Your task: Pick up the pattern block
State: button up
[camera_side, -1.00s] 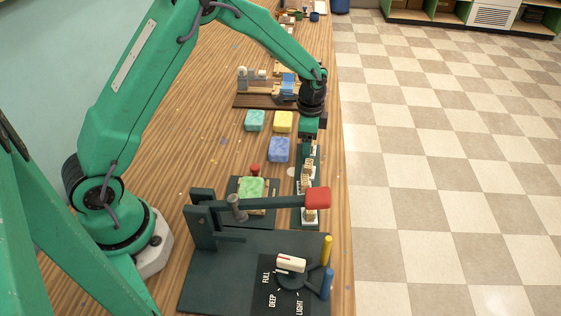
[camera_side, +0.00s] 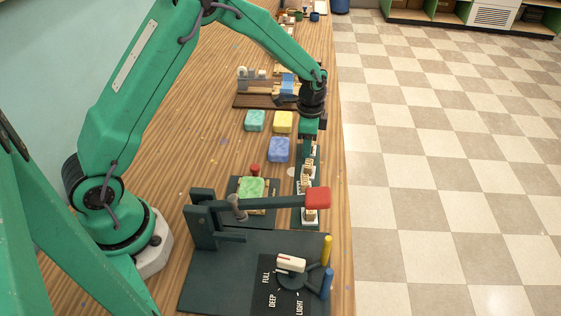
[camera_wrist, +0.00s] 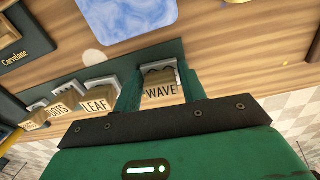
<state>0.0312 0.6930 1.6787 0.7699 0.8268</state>
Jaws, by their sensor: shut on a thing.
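The pattern block labelled WAVE (camera_wrist: 160,91) is a small wooden block with a dark, wavy-looking top, in the wrist view. My gripper (camera_wrist: 157,78) is shut on it, one green finger on each side. The block is at the dark green rack (camera_wrist: 163,50); I cannot tell whether it is lifted clear. Blocks labelled LEAF (camera_wrist: 96,104) and DOTS (camera_wrist: 60,113) stand in the rack to its left. In the side view my gripper (camera_side: 309,136) is low over the rack's far end and hides the held block.
Blue (camera_side: 279,149), yellow (camera_side: 283,122) and teal (camera_side: 255,121) soaps lie left of the rack. A green soap (camera_side: 251,188) sits on a dark plate by the press with a red-ended lever (camera_side: 317,198). The table edge is close on the right.

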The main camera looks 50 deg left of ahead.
jog(key=shift+r, duration=0.1)
jog(key=shift+r, duration=0.9)
notch_tip(320, 180, up, 2)
jog(key=shift+r, duration=0.25)
jog(key=s+d+r, duration=0.6)
jog(key=d, duration=0.3)
jog(key=shift+s+d+r, duration=0.15)
jog(key=shift+d+r, duration=0.15)
jog(key=shift+d, duration=0.1)
jog(key=shift+s+a, duration=0.1)
jog(key=s+a, duration=0.3)
jog(key=s, duration=0.5)
jog(key=s+a, duration=0.3)
jog(key=s, duration=0.4)
jog(key=shift+s+a+n, duration=0.2)
jog(key=shift+s+n, duration=0.2)
jog(key=shift+f, duration=0.15)
